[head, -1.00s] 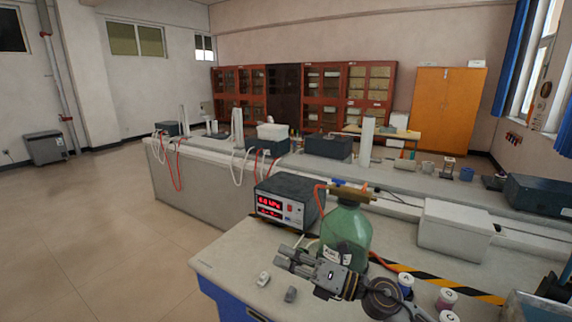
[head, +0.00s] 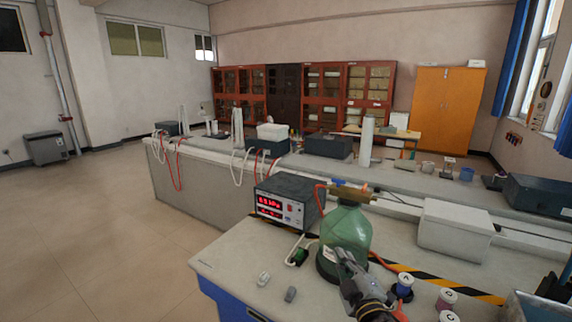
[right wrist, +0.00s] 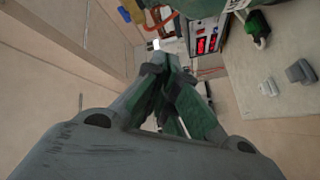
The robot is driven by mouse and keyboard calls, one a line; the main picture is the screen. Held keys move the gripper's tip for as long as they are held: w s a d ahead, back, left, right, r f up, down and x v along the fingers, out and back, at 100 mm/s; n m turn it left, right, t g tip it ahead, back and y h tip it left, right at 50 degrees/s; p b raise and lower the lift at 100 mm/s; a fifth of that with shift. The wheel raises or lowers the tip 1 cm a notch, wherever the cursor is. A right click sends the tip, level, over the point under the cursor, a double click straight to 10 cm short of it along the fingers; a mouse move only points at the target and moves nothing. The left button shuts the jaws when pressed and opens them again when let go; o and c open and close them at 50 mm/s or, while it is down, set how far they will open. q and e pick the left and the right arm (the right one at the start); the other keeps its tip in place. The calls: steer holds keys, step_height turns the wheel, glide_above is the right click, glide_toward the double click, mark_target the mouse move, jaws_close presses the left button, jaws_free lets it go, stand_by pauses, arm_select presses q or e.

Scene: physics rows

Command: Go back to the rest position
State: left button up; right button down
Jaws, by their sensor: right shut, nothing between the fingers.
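My right gripper (head: 342,258) is in front of the lower part of the green glass bottle (head: 346,228) in the head view, above the near bench. Its fingers point up and away from me. In the right wrist view the gripper (right wrist: 171,62) has its fingers together with nothing between them. I cannot tell whether it touches the bottle. My left gripper does not show in either view.
A meter with red digits (head: 285,202) stands behind the bottle. A green-and-black connector (head: 298,256) and two small grey pieces (head: 264,279) (head: 290,294) lie left of my gripper. Small lidded jars (head: 446,298) and a white box (head: 455,228) are to the right.

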steer(key=s+d+f+m+g+h, duration=0.3)
steer(key=s+d+f+m+g, duration=0.15)
steer(key=f, duration=0.45)
steer(key=s+d+f+m+g, duration=0.1)
steer(key=s+f+m+g, duration=0.2)
steer(key=s+f+g, duration=0.5)
steer(key=s+d+f+m+g, duration=0.15)
steer(key=s+f+m, duration=0.35)
steer(key=s, duration=0.7)
step_height(320, 180, down, 34)
steer(key=s+n+g, duration=0.2)
steer(key=s, duration=0.1)
steer(key=s+d+f, duration=0.3)
steer(key=s+f, duration=0.7)
steer(key=s+d+f+g, duration=0.1)
steer(key=s+d+f, duration=0.2)
steer(key=s+f, duration=0.7)
steer(key=shift+s+f, duration=0.15)
steer(key=shift+s, duration=0.65)
stand_by(0.6)
